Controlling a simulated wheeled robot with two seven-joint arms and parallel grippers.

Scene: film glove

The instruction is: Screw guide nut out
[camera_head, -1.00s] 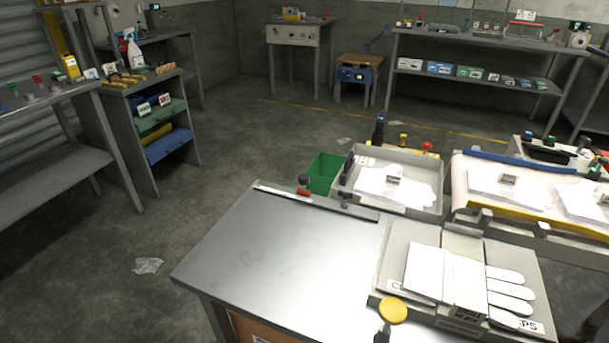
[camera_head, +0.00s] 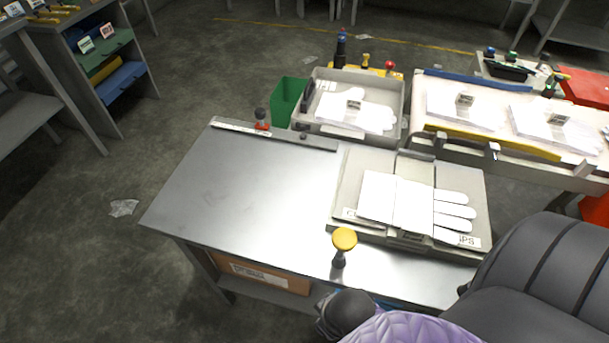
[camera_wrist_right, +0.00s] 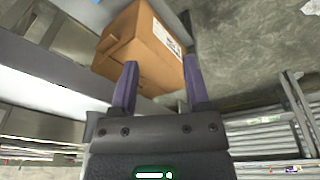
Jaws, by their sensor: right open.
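A yellow round-topped knob (camera_head: 344,239) on a dark stem stands upright near the front edge of the metal workbench (camera_head: 250,200). I cannot tell whether it is the guide nut; no part is clearly a nut. Behind it a grey fixture (camera_head: 345,190) holds a white glove form (camera_head: 395,205) with several fingers pointing right. A red and black knob (camera_head: 262,120) stands at the bench's back left. My right gripper (camera_wrist_right: 160,80) is open and empty in the right wrist view, before a cardboard box (camera_wrist_right: 150,45). The left gripper is not in view.
The cardboard box (camera_head: 262,275) sits on a shelf under the bench. A grey tray (camera_head: 400,128) with white gloves, a green bin (camera_head: 287,100) and a glove-laden table (camera_head: 500,155) stand behind. The bench's left half is clear. My own arm covers the lower right.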

